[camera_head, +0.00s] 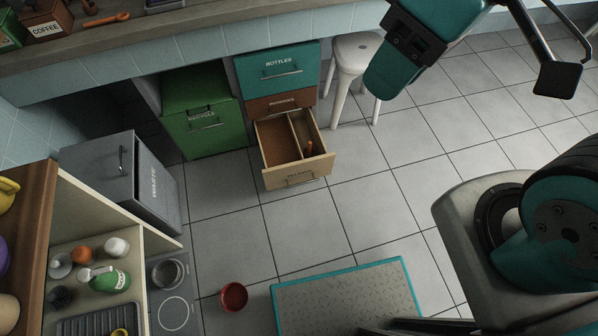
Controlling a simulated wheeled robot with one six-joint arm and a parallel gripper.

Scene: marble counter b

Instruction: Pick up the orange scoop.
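The orange scoop (106,20) lies on the counter (165,32) at the upper left, with its handle end toward the right. Part of my arm reaches in from the top right, far to the right of the scoop. A black, finger-like part, seemingly of my gripper (558,80), hangs at the upper right edge over the floor. Only this part shows, so I cannot tell whether the gripper is open or shut. Nothing of mine is near the scoop.
A coffee box (46,27) stands left of the scoop. Below are a green recycle bin (206,125), an open drawer (300,170) and a white stool (352,60). A grey waste bin (100,175), a red bowl (234,296) and a mat (350,300) are on the floor.

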